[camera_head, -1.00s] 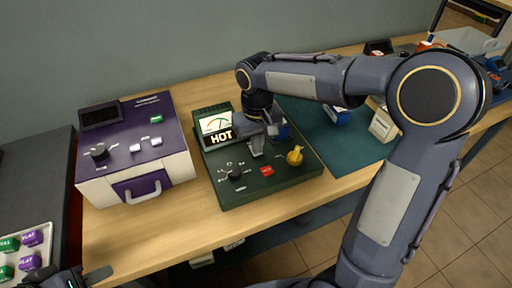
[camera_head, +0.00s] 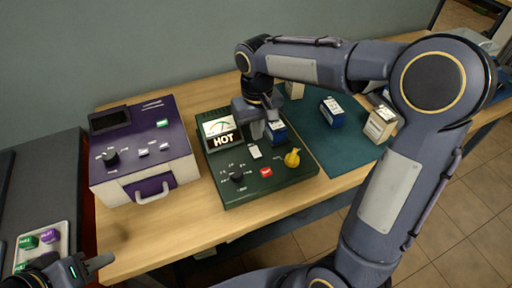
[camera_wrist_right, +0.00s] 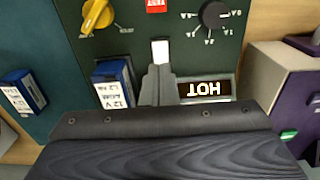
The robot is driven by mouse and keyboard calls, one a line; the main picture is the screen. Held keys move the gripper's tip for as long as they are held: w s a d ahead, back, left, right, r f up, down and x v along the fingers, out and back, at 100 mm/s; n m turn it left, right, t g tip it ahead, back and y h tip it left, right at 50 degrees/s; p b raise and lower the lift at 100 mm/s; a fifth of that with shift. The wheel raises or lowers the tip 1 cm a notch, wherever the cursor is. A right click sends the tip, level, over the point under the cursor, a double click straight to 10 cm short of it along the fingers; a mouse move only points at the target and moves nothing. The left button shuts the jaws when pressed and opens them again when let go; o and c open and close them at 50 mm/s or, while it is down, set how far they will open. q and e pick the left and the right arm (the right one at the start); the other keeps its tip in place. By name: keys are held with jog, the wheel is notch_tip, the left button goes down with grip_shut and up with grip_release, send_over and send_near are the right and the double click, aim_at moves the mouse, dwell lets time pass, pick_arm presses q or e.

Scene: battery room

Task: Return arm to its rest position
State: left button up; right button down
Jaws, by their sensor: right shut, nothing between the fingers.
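My right arm reaches in from the right in the head view. Its gripper (camera_head: 258,130) is shut and empty, above the dark green battery tester (camera_head: 240,192), just behind the white switch (camera_head: 255,152). In the right wrist view the shut fingers (camera_wrist_right: 158,80) point at the white switch (camera_wrist_right: 160,52), with a visible gap in the head view. A blue and white battery (camera_head: 277,133) sits in the tester beside the fingers. The tester's display reads HOT. My left gripper (camera_head: 98,263) is at the lower left edge, only partly seen; its opening is unclear.
A purple and white device (camera_head: 180,165) stands left of the tester. Several batteries, including a blue one (camera_head: 332,112) and a cream one (camera_head: 380,125), stand on the teal mat (camera_head: 345,150). The front wooden tabletop (camera_head: 180,230) is clear.

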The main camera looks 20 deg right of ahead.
dwell(0.3)
jog(key=s+d+r+m+t+y, duration=0.1)
jog(key=s+t, duration=0.4)
jog(key=s, duration=1.6)
jog(key=m+y, duration=0.1)
jog(key=y, duration=0.1)
jog(key=shift+d+t+y, duration=0.3)
jog(key=shift+d+y, duration=0.1)
